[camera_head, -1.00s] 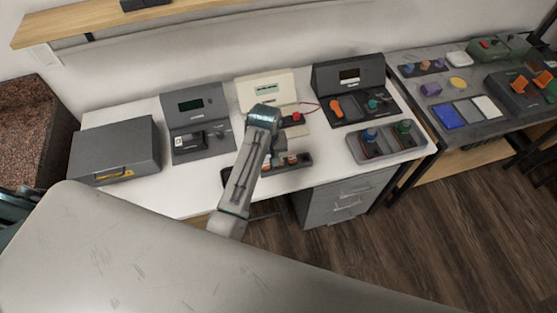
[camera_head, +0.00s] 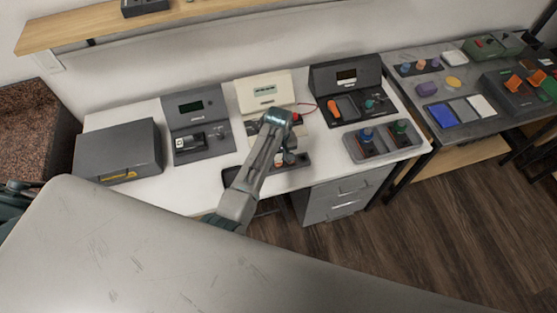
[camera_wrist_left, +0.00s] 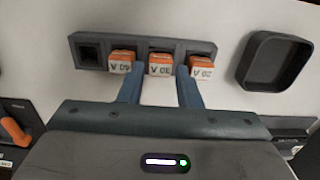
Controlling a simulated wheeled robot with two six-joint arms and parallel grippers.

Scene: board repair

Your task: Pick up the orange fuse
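Three orange fuses with white labels sit in a row in a dark grey holder (camera_wrist_left: 88,38) in the left wrist view: the 40 A fuse (camera_wrist_left: 122,60), the middle 30 A fuse (camera_wrist_left: 160,63) and the 20 A fuse (camera_wrist_left: 201,67). The holder's leftmost slot is empty. My left gripper (camera_wrist_left: 161,76) is open, with a finger on each side of the 30 A fuse and small gaps showing. Whether it touches the fuse is unclear. In the head view my left arm partly hides the holder (camera_head: 300,161). My right gripper is not in view.
An empty dark bin (camera_wrist_left: 272,62) stands right of the holder in the left wrist view. In the head view, a dark device (camera_head: 198,128), a cream meter (camera_head: 262,88), an orange-switch device (camera_head: 347,92) and a two-bay tray (camera_head: 383,153) stand on the white table (camera_head: 200,182).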

